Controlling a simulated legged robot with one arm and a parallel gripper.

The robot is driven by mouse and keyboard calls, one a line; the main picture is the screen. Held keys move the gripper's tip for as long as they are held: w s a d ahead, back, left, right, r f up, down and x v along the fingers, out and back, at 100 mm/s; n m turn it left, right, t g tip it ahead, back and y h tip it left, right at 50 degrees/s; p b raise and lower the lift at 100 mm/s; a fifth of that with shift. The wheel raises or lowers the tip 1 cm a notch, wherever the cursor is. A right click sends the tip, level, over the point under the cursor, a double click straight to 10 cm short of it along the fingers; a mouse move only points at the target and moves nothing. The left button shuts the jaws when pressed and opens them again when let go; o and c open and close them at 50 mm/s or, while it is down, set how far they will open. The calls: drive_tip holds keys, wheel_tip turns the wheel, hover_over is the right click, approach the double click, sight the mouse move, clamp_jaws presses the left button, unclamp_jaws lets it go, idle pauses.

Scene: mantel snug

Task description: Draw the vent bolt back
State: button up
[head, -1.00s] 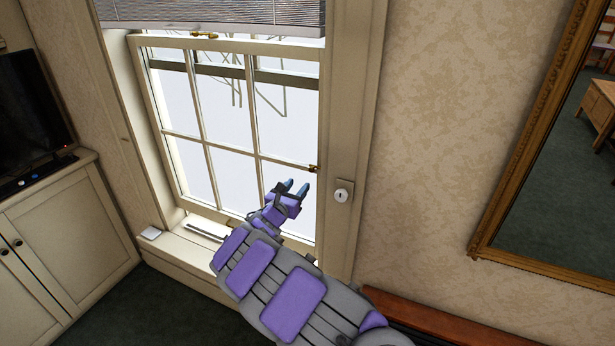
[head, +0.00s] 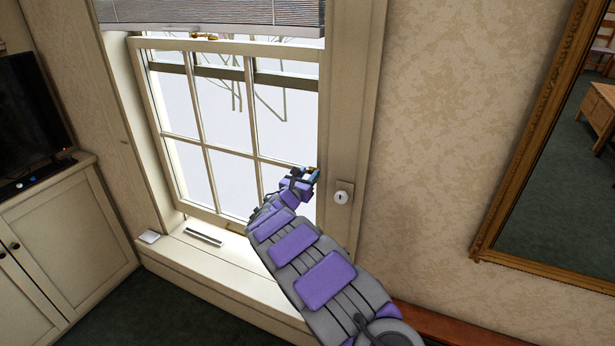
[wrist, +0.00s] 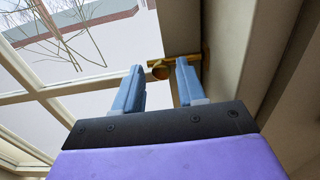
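The vent bolt (wrist: 188,60) is a small brass bar with a round knob (wrist: 159,71), on the right side of the window sash. In the wrist view the knob appears between the tips of my gripper's two blue fingers (wrist: 160,66), which are apart. I cannot tell whether the knob is just beyond the tips or between them; neither finger is visibly closed on it. In the head view my gripper (head: 314,175) is at the sash's right edge, and the bolt (head: 311,168) is mostly hidden behind it.
The window sash (head: 190,138) has a brass catch (head: 204,37) on top and a blind (head: 225,14) above. A gilt mirror (head: 525,160) hangs farther right. The sill (head: 215,258) is below.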

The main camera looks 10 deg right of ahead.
clamp_jaws()
drive_tip(key=shift+w+a, duration=0.1)
idle(0.4)
drive_tip(key=shift+w+a+p, duration=0.4)
drive_tip(key=shift+a+p, duration=0.3)
drive_tip(key=shift+p, duration=0.15)
drive_tip(key=shift+c, duration=1.2)
unclamp_jaws()
drive_tip(key=o, duration=0.4)
drive_tip(key=shift+w+a, duration=0.1)
drive_tip(key=shift+a, duration=0.1)
